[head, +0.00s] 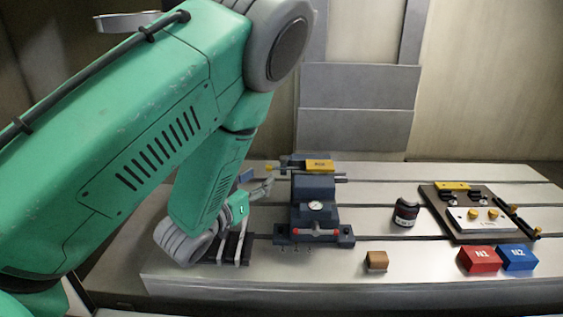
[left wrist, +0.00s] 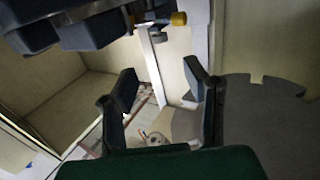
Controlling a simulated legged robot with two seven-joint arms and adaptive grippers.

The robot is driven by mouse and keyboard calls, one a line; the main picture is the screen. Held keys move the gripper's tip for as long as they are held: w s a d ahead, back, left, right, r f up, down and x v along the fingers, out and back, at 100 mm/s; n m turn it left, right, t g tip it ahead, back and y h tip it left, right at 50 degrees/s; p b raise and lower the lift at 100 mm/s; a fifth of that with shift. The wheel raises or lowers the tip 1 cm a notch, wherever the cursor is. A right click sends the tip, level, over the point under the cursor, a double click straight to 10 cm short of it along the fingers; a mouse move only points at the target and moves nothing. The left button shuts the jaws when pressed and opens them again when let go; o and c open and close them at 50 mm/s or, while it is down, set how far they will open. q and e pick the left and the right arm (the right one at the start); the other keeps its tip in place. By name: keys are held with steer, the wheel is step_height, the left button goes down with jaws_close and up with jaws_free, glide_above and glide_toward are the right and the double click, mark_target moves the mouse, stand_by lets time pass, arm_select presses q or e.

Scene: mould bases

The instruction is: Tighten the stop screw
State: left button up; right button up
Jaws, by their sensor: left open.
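A dark blue vice-like fixture (head: 316,205) stands on the slotted table, with a round dial and a red-ended bar at its front. At its top back is a yellow labelled block (head: 319,165), and a small rod with a yellow knob (head: 269,167) sticks out to the left; this may be the stop screw. In the left wrist view a yellow knob (left wrist: 179,18) shows at the top, beside dark blue parts (left wrist: 95,27). My left gripper (head: 255,183) is open and empty, just left of the fixture and below the knob. It also shows in the wrist view (left wrist: 160,84).
A dark jar (head: 406,212), a brown block (head: 376,261), a red block (head: 480,259) and a blue block (head: 518,257) stand on the table (head: 300,285) to the right. A dark plate (head: 455,232) with yellow-knobbed parts lies behind them. My arm hides the table's left.

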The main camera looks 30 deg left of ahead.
mark_target(281, 160)
arm_select(q)
steer(key=w+p, duration=0.1)
steer(key=w, duration=0.9)
steer(key=shift+w+a, duration=0.1)
steer(key=shift+a, duration=0.1)
jaws_close()
